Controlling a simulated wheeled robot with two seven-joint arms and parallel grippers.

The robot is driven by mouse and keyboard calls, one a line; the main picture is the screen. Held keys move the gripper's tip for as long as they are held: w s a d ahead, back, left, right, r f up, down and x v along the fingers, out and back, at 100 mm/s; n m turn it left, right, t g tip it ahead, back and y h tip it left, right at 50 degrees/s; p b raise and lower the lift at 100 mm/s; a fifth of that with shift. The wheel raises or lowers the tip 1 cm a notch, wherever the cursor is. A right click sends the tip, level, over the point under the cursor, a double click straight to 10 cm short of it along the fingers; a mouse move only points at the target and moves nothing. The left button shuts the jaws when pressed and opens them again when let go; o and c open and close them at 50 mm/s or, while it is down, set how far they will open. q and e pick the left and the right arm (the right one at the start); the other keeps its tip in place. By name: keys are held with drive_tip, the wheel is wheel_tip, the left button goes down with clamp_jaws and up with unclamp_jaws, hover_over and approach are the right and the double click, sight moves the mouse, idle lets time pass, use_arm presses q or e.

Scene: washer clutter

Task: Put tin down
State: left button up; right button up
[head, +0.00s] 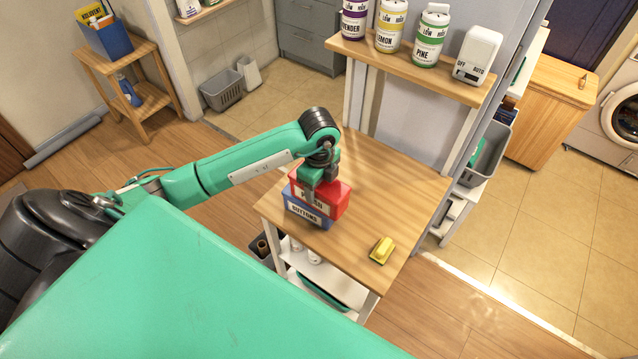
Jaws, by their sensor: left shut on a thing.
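A red tin (334,201) with a partly hidden label is in my left gripper (312,194). The gripper points down and is shut on the red tin. A blue tin labelled BUTTONS (304,214) is right below and a little in front of the red one, on the wooden table (390,190). The red tin overlaps the blue tin in the picture; I cannot tell whether it rests on it. My right gripper is not in view.
A yellow sponge-like item (381,250) lies near the table's front right. The table's right side is clear. A shelf (410,66) behind holds several labelled canisters (430,37) and a white box (477,56).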

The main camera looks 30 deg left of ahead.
use_arm(q)
drive_tip(key=shift+f, duration=0.1)
drive_tip(key=o, duration=1)
drive_tip(key=shift+r, duration=0.2)
drive_tip(key=shift+w+r, duration=0.1)
drive_tip(key=shift+r, duration=0.25)
wheel_tip(320, 180, up, 10)
drive_tip(key=shift+f+b, duration=0.1)
drive_tip(key=shift+b, duration=1.05)
drive_tip(key=shift+r, duration=0.7)
